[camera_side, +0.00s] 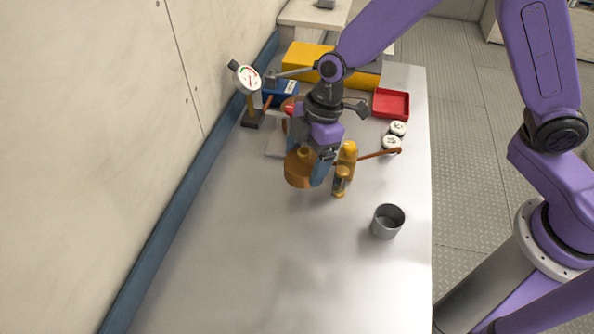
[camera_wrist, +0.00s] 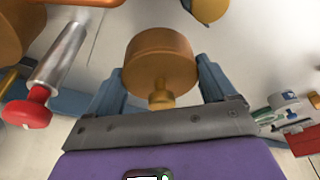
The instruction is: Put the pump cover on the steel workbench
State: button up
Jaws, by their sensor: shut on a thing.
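The pump cover (camera_side: 299,170) is a round bronze-coloured piece with a short stub. My gripper (camera_side: 322,168) is shut on it, and it appears held above the bench. In the wrist view the cover (camera_wrist: 160,58) sits between the two blue fingers of my gripper (camera_wrist: 162,75), with its stub toward the palm. The steel workbench (camera_side: 240,265) is the long grey surface beneath, and its near part is bare. The cover's underside and its exact height above the bench are hidden.
A yellow bottle (camera_side: 348,155) and a small amber piece (camera_side: 341,182) stand close right of the cover. A grey cup (camera_side: 387,221) stands nearer the right edge. A gauge (camera_side: 248,80), red tray (camera_side: 391,103) and yellow box (camera_side: 305,57) crowd the far end. A wall borders the left.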

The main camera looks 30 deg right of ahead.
jog(key=shift+w+a+f, duration=0.25)
jog(key=shift+w+f, duration=0.15)
jog(key=shift+f, duration=0.15)
jog(key=shift+w+a+f, duration=0.25)
jog(key=shift+w+f, duration=0.1)
jog(key=shift+f, duration=1.7)
jog(key=shift+f, duration=0.15)
jog(key=o, duration=1)
jog(key=shift+o, duration=0.2)
jog(key=v, duration=1.2)
jog(key=s+d+r+m+h, duration=0.1)
jog(key=s+d+r+m, duration=0.1)
jog(key=s+d, duration=0.8)
jog(key=s+d+r+m+h, duration=0.1)
jog(key=s+d+r+m, duration=0.2)
jog(key=s+d, duration=0.7)
jog(key=s, duration=0.4)
jog(key=shift+r+h, duration=0.25)
jog(key=shift+h, duration=0.15)
